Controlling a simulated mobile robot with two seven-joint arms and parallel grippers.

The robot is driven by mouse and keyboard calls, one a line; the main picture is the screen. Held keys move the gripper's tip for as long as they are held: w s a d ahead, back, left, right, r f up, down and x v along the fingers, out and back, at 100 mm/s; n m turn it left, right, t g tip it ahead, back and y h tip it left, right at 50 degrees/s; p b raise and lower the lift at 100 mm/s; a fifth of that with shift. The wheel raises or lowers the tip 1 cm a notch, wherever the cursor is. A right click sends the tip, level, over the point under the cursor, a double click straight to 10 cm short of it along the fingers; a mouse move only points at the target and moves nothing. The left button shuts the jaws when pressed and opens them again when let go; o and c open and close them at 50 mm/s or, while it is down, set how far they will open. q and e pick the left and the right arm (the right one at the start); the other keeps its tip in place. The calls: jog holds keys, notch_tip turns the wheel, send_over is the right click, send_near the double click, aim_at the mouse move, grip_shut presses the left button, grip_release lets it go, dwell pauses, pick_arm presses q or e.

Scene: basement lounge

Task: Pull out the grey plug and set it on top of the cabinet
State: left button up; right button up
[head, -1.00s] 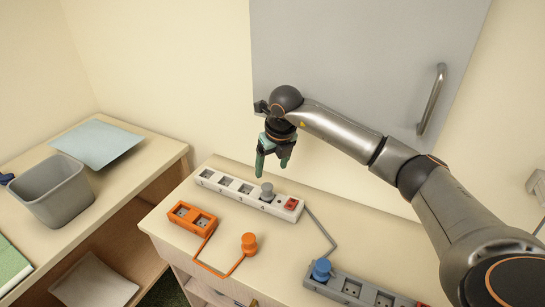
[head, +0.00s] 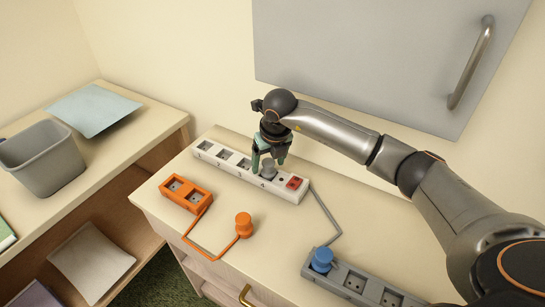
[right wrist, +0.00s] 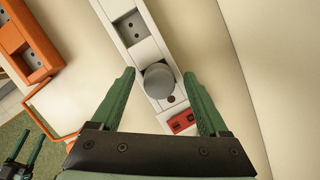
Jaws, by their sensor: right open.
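The grey plug (head: 268,170) sits in the white power strip (head: 221,153), in the socket near the red switch. In the right wrist view the plug (right wrist: 159,79) shows as a round grey knob between the two green fingers. My right gripper (head: 269,165) is open, its fingers reaching down on either side of the plug. I see a gap between each finger and the plug in the wrist view. The cabinet top (head: 290,228) is the pale wooden surface under the strips.
An orange socket block (head: 185,193) with an orange plug (head: 243,225) lies in front. A grey strip (head: 355,281) holds a blue plug (head: 322,259). A grey wall cabinet (head: 380,60) hangs behind. A grey bin (head: 42,158) stands on the left shelf unit. The top right of the orange plug is clear.

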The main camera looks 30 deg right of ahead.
aim_at(268, 161)
dwell(0.3)
grip_shut()
dwell(0.5)
jog(key=shift+r+p, duration=0.75)
jog(key=shift+r, duration=0.3)
jog(key=shift+r+p, duration=1.55)
jog(key=shift+r, duration=0.9)
